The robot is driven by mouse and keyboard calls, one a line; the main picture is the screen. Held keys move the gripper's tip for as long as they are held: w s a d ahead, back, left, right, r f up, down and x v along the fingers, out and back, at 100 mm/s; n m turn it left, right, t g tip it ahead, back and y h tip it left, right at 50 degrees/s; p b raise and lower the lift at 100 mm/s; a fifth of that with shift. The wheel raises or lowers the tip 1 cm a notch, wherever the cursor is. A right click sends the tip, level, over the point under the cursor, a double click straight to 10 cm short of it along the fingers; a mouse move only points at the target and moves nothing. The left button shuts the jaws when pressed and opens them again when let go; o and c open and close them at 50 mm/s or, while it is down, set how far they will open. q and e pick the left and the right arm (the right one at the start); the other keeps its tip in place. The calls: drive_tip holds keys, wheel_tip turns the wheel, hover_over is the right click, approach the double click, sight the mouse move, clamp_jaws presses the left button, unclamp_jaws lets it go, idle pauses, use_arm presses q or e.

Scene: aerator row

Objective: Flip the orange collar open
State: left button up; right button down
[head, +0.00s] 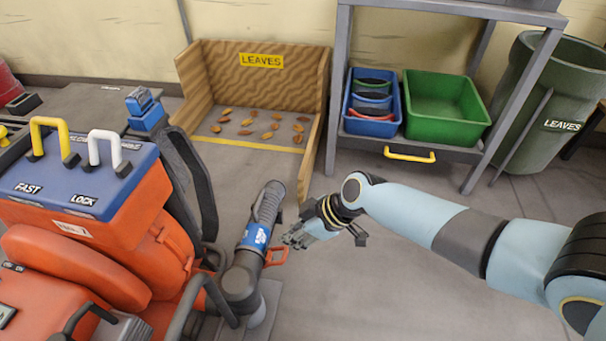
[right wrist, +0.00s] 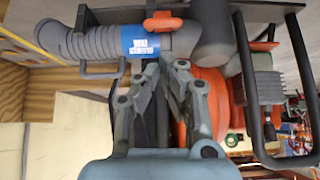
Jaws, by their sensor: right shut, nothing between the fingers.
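The orange collar (head: 276,257) shows as a small orange loop on the right side of the grey ribbed pipe (head: 268,202), just below its blue label. In the right wrist view an orange piece (right wrist: 163,20) sits on the pipe beside the blue label, near the top of the picture. My right gripper (head: 290,240) is just right of the pipe, close to the collar; it looks apart from it, though contact is hard to tell. In the right wrist view my right gripper's fingers (right wrist: 168,70) are shut and empty, pointing toward the pipe. My left gripper is not in view.
The orange machine (head: 75,265) fills the left, with a blue top carrying yellow and white handles. A wooden leaf bay (head: 262,90) stands behind. A rack with blue (head: 353,125) and green (head: 445,105) bins and a green barrel stand back right. Floor between is clear.

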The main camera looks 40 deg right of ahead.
drive_tip(key=shift+s+d+f, duration=0.1)
drive_tip(key=shift+s+d, duration=0.7)
drive_tip(key=shift+s, duration=0.1)
